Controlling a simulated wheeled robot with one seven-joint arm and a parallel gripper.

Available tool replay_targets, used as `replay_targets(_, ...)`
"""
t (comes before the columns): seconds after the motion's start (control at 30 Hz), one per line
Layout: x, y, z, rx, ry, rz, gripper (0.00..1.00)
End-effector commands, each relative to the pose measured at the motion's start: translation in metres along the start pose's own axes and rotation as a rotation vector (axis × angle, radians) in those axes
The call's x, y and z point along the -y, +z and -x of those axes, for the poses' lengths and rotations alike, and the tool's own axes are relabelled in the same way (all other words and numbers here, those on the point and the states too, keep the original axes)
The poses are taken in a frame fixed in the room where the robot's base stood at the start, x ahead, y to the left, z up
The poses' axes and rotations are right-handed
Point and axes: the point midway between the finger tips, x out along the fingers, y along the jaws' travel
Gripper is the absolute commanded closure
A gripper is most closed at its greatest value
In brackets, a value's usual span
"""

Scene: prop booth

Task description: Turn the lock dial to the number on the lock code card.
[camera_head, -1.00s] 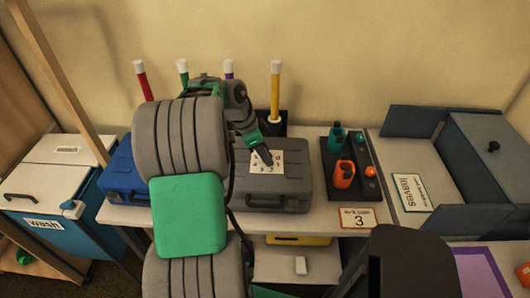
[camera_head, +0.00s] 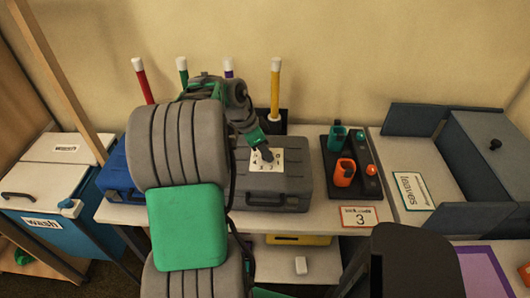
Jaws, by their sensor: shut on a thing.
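The grey case (camera_head: 285,193) lies on the table, with a white dial plate (camera_head: 281,158) on its lid. Small dark marks show on the plate, too small to read. My gripper (camera_head: 266,154) points down at the plate and is shut on the lock dial, which the fingers hide. The lock code card (camera_head: 360,217), white with an orange-red border, lies at the table's front edge and shows the number 3.
A blue case (camera_head: 122,186) is left of my arm. A dark tray (camera_head: 368,184) with orange and teal holders stands right of the grey case. Upright coloured rods, including a yellow one (camera_head: 275,90), stand behind. A blue-grey open box (camera_head: 416,121) is at right.

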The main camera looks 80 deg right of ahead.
Motion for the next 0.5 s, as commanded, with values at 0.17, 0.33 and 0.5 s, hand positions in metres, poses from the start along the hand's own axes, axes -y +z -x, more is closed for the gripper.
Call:
replay_targets(0.17,-0.0001,-0.0001,0.0004,0.001,0.001,0.000,0.66)
replay_targets(0.33,-0.0001,-0.0001,0.0003,0.001,0.001,-0.001,0.52)
replay_targets(0.5,-0.0001,-0.0001,0.0002,0.001,0.001,-0.001,0.49)
